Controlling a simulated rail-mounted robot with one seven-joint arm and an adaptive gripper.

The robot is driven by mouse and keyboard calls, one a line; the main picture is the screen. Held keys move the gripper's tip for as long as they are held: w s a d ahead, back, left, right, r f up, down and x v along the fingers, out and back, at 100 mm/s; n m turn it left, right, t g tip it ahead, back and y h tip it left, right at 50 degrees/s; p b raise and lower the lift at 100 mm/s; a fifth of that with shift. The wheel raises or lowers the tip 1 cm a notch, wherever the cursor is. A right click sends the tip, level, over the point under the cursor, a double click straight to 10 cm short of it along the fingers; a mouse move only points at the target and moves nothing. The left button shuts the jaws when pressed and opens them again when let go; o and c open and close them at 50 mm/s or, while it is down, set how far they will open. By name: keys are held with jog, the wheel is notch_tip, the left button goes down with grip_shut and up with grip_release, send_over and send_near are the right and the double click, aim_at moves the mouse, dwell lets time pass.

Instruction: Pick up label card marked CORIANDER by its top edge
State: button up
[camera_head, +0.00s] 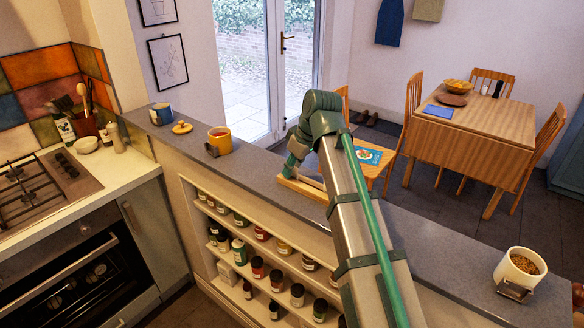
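No card with the word CORIANDER can be read in the head view. A light wooden tray or holder (312,192) lies on the grey counter top, partly behind my arm. What it holds is too small to make out. My gripper (289,174) points down at the left end of this wooden holder. Its fingers are small and dark here, and I cannot tell whether they are open or shut, or whether they touch anything.
Shelves of labelled jars (258,267) sit below the counter (420,232). An orange mug (220,139), a yellow lid (182,128) and a blue mug (161,113) stand left of my gripper. A white pot (512,268) stands at the right. The counter between holder and pot is clear.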

jog(key=shift+r+p, duration=0.75)
jog(key=shift+r, duration=0.4)
grip_shut()
jog(key=shift+r, duration=0.15)
dwell(0.3)
jog(key=shift+r+p, duration=1.7)
jog(key=shift+r, duration=0.7)
